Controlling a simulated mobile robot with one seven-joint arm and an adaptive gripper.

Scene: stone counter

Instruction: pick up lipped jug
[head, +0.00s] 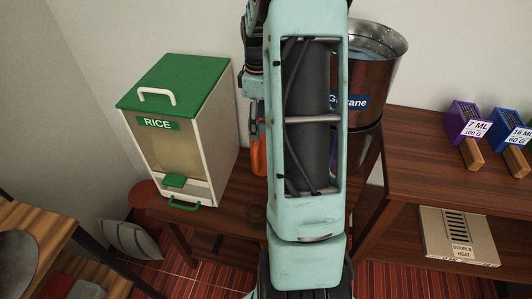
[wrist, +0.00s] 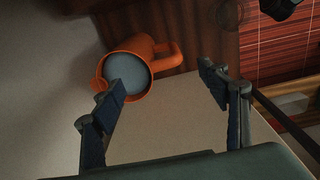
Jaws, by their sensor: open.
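The lipped jug (wrist: 139,46) is orange with a grey inside. In the wrist view it appears at upper centre-left, its opening facing the camera, its loop handle to the right and a small lip at the left. My gripper (wrist: 162,80) is open; its left fingertip overlaps the jug's opening in the picture and its right fingertip is off to the right, past the handle. Whether the left finger touches the jug I cannot tell.
A rice dispenser (head: 205,130) with a green lid stands just left of the jug on the dark wooden table. A large metal pot (head: 385,75) stands right, partly behind my arm. Purple (head: 463,120) and blue (head: 508,125) boxes sit farther right. A pale flat surface (wrist: 165,125) lies between the fingers.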

